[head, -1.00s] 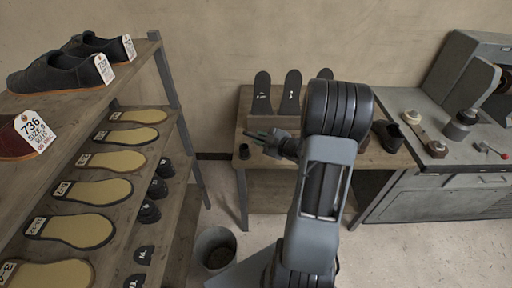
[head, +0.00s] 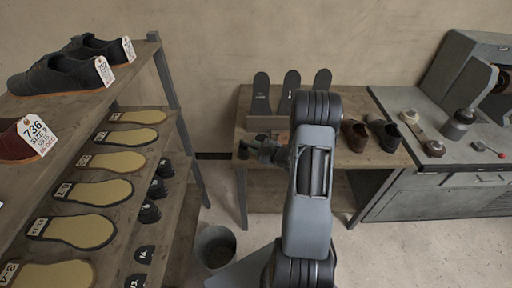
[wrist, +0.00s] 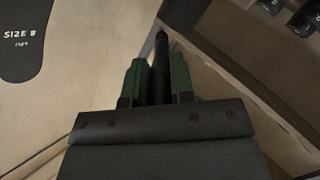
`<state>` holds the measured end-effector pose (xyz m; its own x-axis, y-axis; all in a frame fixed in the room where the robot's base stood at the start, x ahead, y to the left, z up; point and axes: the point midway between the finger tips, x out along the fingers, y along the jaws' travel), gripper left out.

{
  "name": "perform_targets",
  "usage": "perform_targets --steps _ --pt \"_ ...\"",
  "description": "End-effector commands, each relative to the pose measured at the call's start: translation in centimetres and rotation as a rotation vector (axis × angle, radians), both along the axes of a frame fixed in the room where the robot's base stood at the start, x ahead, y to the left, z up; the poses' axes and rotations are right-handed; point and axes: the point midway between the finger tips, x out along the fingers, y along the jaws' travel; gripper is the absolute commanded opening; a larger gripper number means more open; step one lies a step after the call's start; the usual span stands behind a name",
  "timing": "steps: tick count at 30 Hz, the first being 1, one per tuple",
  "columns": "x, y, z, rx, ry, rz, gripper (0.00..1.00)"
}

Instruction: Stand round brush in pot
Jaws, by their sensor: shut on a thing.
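My gripper (head: 262,150) is over the left part of the low wooden table in the head view. In the wrist view its green fingers (wrist: 155,82) are shut on a dark, slim, rod-like thing, which I take to be the round brush (wrist: 161,62). It points away from the gripper between the fingers; its far end is dark and its bristles cannot be made out. A small dark pot (head: 243,151) stands at the table's left edge in the head view, just left of the fingertips and partly covered. I cannot tell whether brush and pot touch.
Upright dark soles (head: 291,92) stand in a rack at the table's back. A brown shoe (head: 355,134) and dark shoes (head: 384,133) are on its right. A shelf with insoles (head: 110,162) fills the left; a bin (head: 215,247) stands on the floor.

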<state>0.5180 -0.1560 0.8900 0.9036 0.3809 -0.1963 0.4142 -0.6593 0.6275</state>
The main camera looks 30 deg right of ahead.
Motion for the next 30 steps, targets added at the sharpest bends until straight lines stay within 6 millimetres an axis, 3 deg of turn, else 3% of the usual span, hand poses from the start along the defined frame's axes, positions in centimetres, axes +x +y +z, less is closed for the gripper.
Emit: perform_targets --steps 23,24,30 --pt "-0.1 0.0 -1.5 0.004 0.006 -0.001 0.00" --pt "-0.1 0.1 -1.5 0.004 0.008 -0.001 0.25" --pt "-0.2 0.1 -1.7 0.008 0.012 -0.002 0.45"
